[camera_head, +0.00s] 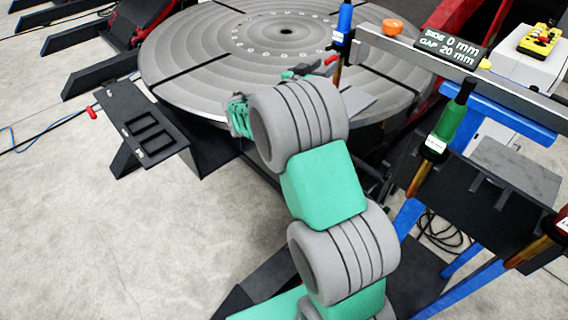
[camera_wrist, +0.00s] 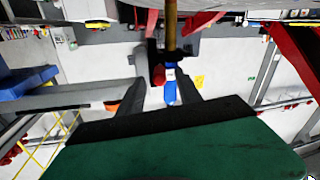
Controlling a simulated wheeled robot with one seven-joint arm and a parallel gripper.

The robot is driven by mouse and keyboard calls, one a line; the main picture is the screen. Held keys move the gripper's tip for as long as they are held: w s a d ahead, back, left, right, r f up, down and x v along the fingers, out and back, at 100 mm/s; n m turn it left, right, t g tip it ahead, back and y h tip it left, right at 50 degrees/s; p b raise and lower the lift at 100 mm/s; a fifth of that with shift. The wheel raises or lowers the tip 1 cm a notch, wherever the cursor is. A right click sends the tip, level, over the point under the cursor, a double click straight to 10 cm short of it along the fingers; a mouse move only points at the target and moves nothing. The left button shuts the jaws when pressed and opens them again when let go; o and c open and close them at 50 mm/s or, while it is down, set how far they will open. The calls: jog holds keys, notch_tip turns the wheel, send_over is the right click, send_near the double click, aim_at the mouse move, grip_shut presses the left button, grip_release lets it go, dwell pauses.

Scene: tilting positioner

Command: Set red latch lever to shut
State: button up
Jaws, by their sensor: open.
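A small red lever-like piece (camera_head: 331,60) shows beside the turntable's near right edge, close to the blue-handled tool (camera_head: 344,20). Another small red piece (camera_head: 92,112) sticks out at the left of a black slotted bracket (camera_head: 150,135). I cannot tell for certain which is the latch lever. Contact cannot be told.
The large grey round turntable (camera_head: 200,55) fills the back. A grey rail (camera_head: 400,47) with a display (camera_head: 450,48) reading side 0 mm, gap 20 mm runs right. A green-handled tool (camera_head: 447,125) hangs at the right. The floor at front left is clear.

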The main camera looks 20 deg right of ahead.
jog(key=s+a+f+n+g+y, duration=0.1)
jog(key=s+a+f+n+y, duration=0.1)
jog(key=s+a+f+y, duration=0.2)
jog(key=s+a+f+n+g+y+b, duration=0.1)
jog(key=s+a+f+y, duration=0.3)
jog(key=s+a, duration=0.4)
jog(key=s+a+f+n+g+y+b, duration=0.1)
jog(key=s+a+f+n+y, duration=0.2)
jog(key=s+a, duration=0.4)
jog(key=a+f+y, duration=0.1)
jog(key=a+y, duration=0.1)
jog(key=shift+n+g+y, duration=0.3)
